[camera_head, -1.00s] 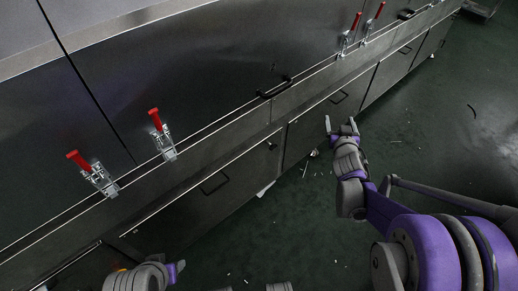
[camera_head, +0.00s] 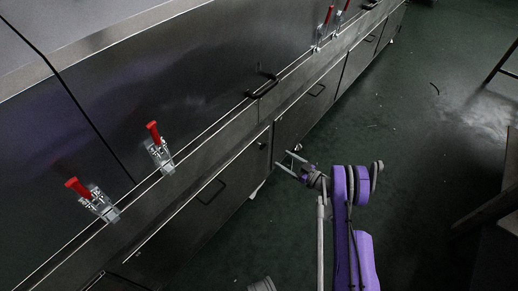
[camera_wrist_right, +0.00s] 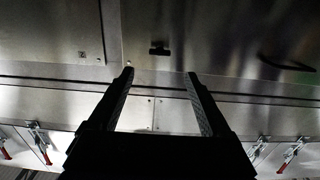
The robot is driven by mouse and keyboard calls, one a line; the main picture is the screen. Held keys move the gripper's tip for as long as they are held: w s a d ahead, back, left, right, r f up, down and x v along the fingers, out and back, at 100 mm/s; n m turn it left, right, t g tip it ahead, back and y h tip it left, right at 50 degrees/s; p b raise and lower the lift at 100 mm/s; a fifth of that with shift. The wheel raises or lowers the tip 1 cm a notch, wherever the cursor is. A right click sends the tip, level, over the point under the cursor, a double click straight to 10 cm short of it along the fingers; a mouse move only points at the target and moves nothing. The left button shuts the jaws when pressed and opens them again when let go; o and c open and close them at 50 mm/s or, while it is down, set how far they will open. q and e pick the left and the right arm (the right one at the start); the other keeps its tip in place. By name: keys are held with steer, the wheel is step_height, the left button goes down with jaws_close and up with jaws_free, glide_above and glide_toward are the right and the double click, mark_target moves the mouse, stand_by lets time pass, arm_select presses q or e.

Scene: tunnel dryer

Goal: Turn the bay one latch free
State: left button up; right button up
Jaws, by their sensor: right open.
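Several red-handled toggle latches are fixed along the ledge of the steel dryer. In the head view, two stand at the left, the nearer latch (camera_head: 97,203) and another latch (camera_head: 160,152). Two more stand at the far end, a latch (camera_head: 325,28) and its neighbour (camera_head: 340,19). All red handles stick up. I cannot tell which belongs to bay one. My right gripper (camera_head: 288,162) is open and empty, beside the lower front panels, apart from every latch. In the right wrist view its open fingers (camera_wrist_right: 160,76) point at bare panels, with latches (camera_wrist_right: 38,140) (camera_wrist_right: 290,152) at both sides.
A black handle (camera_head: 262,88) sits on the ledge between the latch pairs. Lower panels carry handles (camera_head: 211,192) and a small knob (camera_head: 262,145). The dark green floor (camera_head: 400,130) is open, with scattered bits. A dark bench-like structure (camera_head: 490,210) stands at the right.

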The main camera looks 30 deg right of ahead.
steer(key=x, duration=1)
steer(key=shift+w+b, duration=0.25)
steer(key=shift+b, duration=0.1)
steer(key=shift+a, duration=0.1)
jaws_close()
